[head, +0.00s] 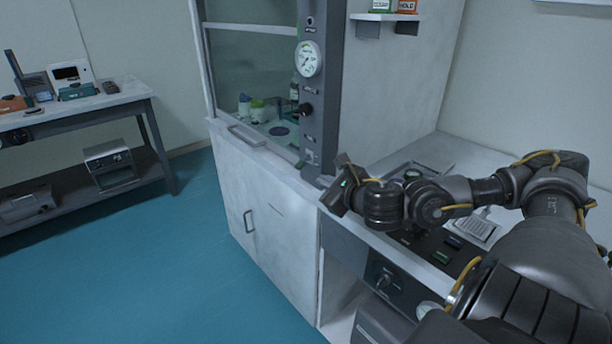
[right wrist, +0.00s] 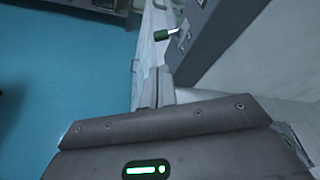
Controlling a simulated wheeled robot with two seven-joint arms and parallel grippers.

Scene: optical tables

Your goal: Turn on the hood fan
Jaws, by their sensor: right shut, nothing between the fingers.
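The fume hood (head: 262,185) stands in the middle of the head view, with a grey control column (head: 320,85) at its right front edge. The column carries a round white gauge (head: 308,58), a black knob (head: 305,110) below it, and small fittings above and below. I cannot tell which of these is the fan control. My right gripper (head: 338,192) is shut and empty, just below the column's foot and apart from the knob. In the right wrist view the grey column (right wrist: 215,40) rises beyond the gripper (right wrist: 158,88), with a dark protruding part (right wrist: 170,33) near it. My left gripper is out of view.
Right of the hood is a white counter (head: 440,148) with small items, under my right arm. A wall shelf (head: 385,16) holds boxes above it. A side table (head: 75,108) with instruments stands at the left. The blue floor (head: 165,255) between is clear.

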